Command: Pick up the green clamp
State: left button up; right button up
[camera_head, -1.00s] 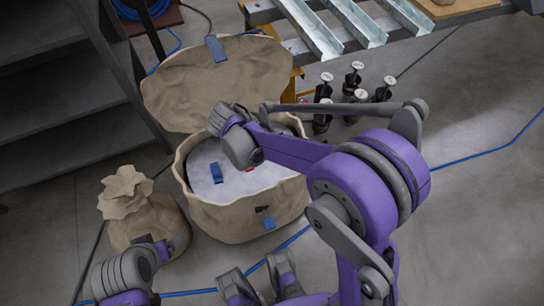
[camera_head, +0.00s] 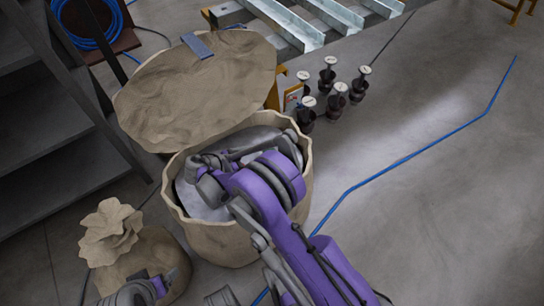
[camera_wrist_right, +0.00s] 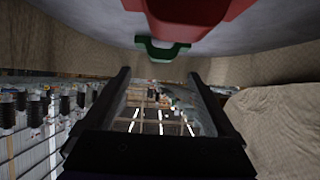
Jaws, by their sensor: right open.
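A green clamp (camera_wrist_right: 160,47) shows at the top centre of the right wrist view, just beyond and between my right fingertips, apart from them. A red clamp-like piece (camera_wrist_right: 192,14) overlaps it from above. My right gripper (camera_wrist_right: 160,74) is open with nothing between its fingers. In the head view my right arm reaches into the open round canvas bag (camera_head: 232,246), and my own arm hides the gripper's fingers and the green clamp there. My left gripper (camera_head: 160,285) is partly in view at the bottom left, beside a small tied sack; its finger state is unclear.
The bag's canvas lid (camera_head: 195,88) is folded back behind its opening. The tied sack (camera_head: 115,235) stands left of the bag. Several black fittings (camera_head: 338,88) stand behind it to the right. A dark shelf (camera_head: 50,120) is at left. A blue cable (camera_head: 400,158) crosses open floor at right.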

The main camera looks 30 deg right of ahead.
jog(key=b+x, duration=0.1)
jog(key=x, duration=0.5)
jog(key=shift+w+d+f, duration=0.1)
jog(key=shift+w+d, duration=0.05)
jog(key=shift+d, duration=0.15)
grip_shut()
